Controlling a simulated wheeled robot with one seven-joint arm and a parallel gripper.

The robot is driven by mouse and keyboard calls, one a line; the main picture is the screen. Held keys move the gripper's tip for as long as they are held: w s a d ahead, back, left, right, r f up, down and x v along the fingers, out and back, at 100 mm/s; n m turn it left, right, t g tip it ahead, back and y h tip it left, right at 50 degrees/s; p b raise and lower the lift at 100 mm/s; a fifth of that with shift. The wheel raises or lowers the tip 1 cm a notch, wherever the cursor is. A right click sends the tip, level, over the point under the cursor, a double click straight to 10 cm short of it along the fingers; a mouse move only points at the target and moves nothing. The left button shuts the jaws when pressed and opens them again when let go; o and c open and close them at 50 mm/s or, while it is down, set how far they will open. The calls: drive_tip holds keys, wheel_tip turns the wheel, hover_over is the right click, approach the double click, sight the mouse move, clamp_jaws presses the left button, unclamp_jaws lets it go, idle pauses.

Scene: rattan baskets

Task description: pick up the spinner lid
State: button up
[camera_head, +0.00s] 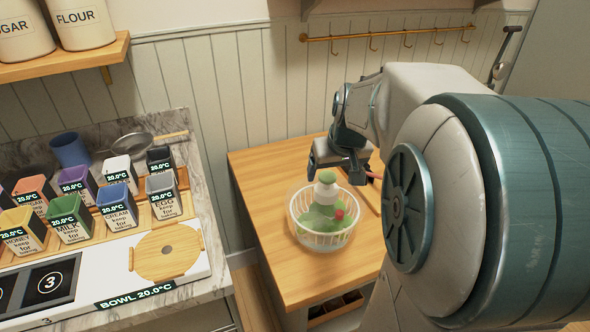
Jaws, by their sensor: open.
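A white slatted spinner basket (322,236) stands on the wooden worktop. A pale green and white piece with a rounded top (326,190) stands up in it and looks like the spinner lid's handle; I cannot tell for sure. Green shapes (318,217) and a small red spot (339,214) show around its base. My gripper (337,168) is open and points down, just above and slightly right of the rounded top. No contact is clear. My arm comes in from the right and hides part of the worktop.
The worktop (262,185) is clear left of the basket. A marble counter on the left carries several labelled containers (118,207), a round wooden board (167,250) and a blue cup (69,150). A hook rail (385,35) is on the wall behind.

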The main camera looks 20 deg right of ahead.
sight(327, 189)
drive_tip(key=x, duration=1)
drive_tip(key=shift+d+f+p, duration=0.2)
drive_tip(key=shift+f+p, duration=0.05)
drive_tip(key=shift+p, duration=0.05)
drive_tip(key=c, duration=1.2)
drive_tip(key=shift+c, duration=0.6)
drive_tip(key=shift+r, duration=0.15)
